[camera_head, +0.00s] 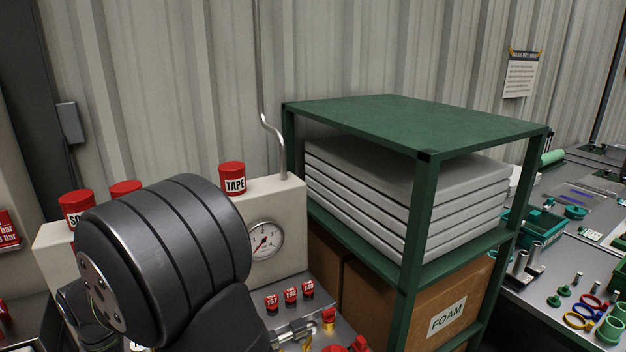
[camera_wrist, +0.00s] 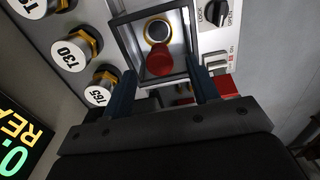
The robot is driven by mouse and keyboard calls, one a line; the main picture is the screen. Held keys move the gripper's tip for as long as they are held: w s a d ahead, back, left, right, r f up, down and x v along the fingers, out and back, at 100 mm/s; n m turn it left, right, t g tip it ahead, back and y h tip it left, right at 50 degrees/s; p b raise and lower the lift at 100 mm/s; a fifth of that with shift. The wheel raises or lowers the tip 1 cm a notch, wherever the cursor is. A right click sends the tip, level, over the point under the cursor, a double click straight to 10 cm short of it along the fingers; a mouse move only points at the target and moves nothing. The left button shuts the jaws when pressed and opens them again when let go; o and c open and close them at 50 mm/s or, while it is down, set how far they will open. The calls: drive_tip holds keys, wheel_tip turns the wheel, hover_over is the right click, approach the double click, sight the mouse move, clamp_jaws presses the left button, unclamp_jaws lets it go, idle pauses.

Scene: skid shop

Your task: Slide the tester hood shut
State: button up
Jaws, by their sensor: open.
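In the wrist view, my gripper (camera_wrist: 160,72) is open, with one dark blue finger on each side of the lower part of a grey square frame (camera_wrist: 121,38). The frame looks like the tester hood, but I cannot tell for sure. Inside it are a red knob (camera_wrist: 160,62) and a gold-ringed round fitting (camera_wrist: 157,30). The fingers are close to the frame's lower corners; I cannot tell whether they touch it. The head view does not show my gripper, and I cannot make out the hood there.
A LOCK/OPEN dial (camera_wrist: 216,12) is at right. A lit display (camera_wrist: 18,140) is at lower left. In the head view, a green rack (camera_head: 420,125) stands right of a gauge (camera_head: 265,241).

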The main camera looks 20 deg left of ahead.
drive_tip(key=shift+r, duration=2.3)
drive_tip(key=shift+r, duration=2.5)
idle(1.1)
drive_tip(key=o, duration=1)
drive_tip(key=w+d+r, duration=0.1)
drive_tip(key=w+d, duration=0.6)
drive_tip(key=d, duration=0.3)
drive_tip(key=w+d+g+h, duration=0.1)
drive_tip(key=w+d, duration=0.6)
drive_tip(key=d, duration=0.3)
drive_tip(key=w+d+r, duration=0.1)
drive_tip(key=w+d, duration=0.7)
drive_tip(key=d, duration=0.3)
wheel_tip(320, 180, down, 10)
drive_tip(key=s, duration=0.1)
drive_tip(key=shift+s+d, duration=0.2)
drive_tip(key=shift+d, duration=0.1)
